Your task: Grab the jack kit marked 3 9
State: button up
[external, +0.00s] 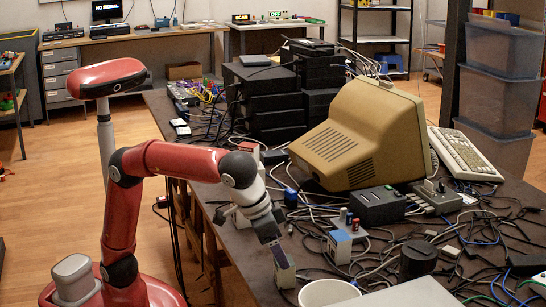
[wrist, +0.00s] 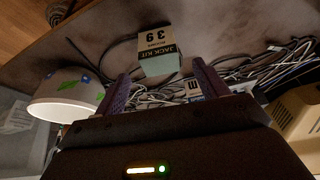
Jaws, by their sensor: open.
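The jack kit is a small box with a cream label reading JACK KIT and 3 9 over a pale green side. It shows in the wrist view (wrist: 158,48), lying just past and between my fingertips. My gripper (wrist: 162,70) is open, with one dark finger on each side of the kit's near end. No contact is visible. In the external view my gripper (external: 272,238) points down over the left edge of the table, and the kit (external: 284,273) shows just below it, partly covered by it.
A white tub (wrist: 68,105) stands left of the kit in the wrist view. Another small labelled box (wrist: 193,88) and tangled cables (wrist: 235,75) lie to its right. The beige monitor (external: 360,135) stands farther back. Bare tabletop lies beyond the kit in the wrist view.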

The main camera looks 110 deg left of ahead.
jog(key=x, duration=0.6)
jog(key=shift+s+d+f+b, duration=0.15)
jog(key=shift+s+f+b, duration=0.15)
jog(key=shift+f, duration=0.25)
jog(key=c, duration=1.1)
jog(key=shift+r, duration=0.1)
jog(key=shift+r+p, duration=1.55)
jog(key=shift+r, duration=8.35)
